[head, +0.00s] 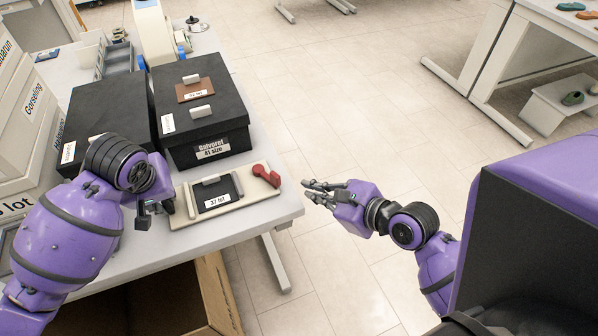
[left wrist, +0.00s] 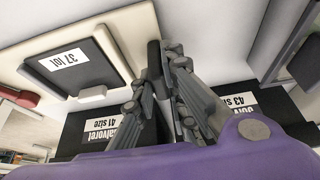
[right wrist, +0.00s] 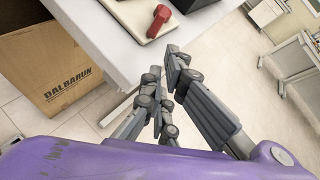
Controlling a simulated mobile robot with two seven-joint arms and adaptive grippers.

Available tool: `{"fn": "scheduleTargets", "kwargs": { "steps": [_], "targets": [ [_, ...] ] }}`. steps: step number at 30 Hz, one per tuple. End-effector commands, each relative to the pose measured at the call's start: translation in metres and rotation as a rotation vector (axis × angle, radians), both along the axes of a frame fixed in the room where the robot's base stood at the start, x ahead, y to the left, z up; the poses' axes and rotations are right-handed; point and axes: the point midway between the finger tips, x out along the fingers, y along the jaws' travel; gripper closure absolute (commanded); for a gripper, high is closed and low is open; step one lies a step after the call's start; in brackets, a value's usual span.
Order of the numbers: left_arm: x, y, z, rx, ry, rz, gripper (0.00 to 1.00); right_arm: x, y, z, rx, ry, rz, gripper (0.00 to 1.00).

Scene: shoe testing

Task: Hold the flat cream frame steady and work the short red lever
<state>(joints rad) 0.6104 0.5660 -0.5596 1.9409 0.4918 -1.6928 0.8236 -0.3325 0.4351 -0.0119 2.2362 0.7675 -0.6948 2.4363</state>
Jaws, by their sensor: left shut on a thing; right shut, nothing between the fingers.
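The flat cream frame (head: 236,203) lies on the table near its right front edge, with a dark panel labelled "37 lot" and a grey handle. The short red lever (head: 266,174) sits at the frame's right end and also shows in the right wrist view (right wrist: 158,20). My left gripper (head: 166,207) is at the frame's left end, shut on its edge; the exact contact is partly hidden by the fingers (left wrist: 160,58). My right gripper (head: 318,190) is shut and empty, off the table's right edge, to the right of the lever and apart from it.
Black boxes (head: 198,135) stand behind the frame, one marked "41 size". White labelled boxes (head: 22,120) stack at the left. A cardboard box (right wrist: 60,75) is under the table (head: 285,207).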

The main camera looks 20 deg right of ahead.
Motion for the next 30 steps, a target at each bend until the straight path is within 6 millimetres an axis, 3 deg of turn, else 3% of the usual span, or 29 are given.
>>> {"fn": "scheduleTargets", "kwargs": {
  "steps": [3, 6, 13, 18, 24, 30],
  "targets": [
    [0.0, 0.0, 0.0, 0.0, -0.001, 0.0, 1.0, 0.025, -0.032, -0.024, -0.208, -0.104, 0.048, 1.0],
    [0.0, 0.0, 0.0, 0.0, 0.0, 0.0, 1.0, 0.043, -0.06, -0.033, -0.386, -0.232, 0.102, 1.0],
    [0.0, 0.0, 0.0, 0.0, 0.0, 0.0, 1.0, 0.055, -0.101, -0.033, -0.717, -0.559, 0.294, 1.0],
    [0.0, 0.0, 0.0, 0.0, 0.0, 0.0, 1.0, 0.039, -0.104, -0.028, -0.831, -0.774, 0.429, 1.0],
    [0.0, 0.0, 0.0, 0.0, 0.0, -0.001, 1.0, 0.023, -0.091, -0.012, -0.847, -0.952, 0.482, 1.0],
    [0.0, 0.0, 0.0, 0.0, 0.0, -0.001, 1.0, 0.029, -0.078, -0.002, -0.844, -1.005, 0.484, 1.0]
  ]
}}
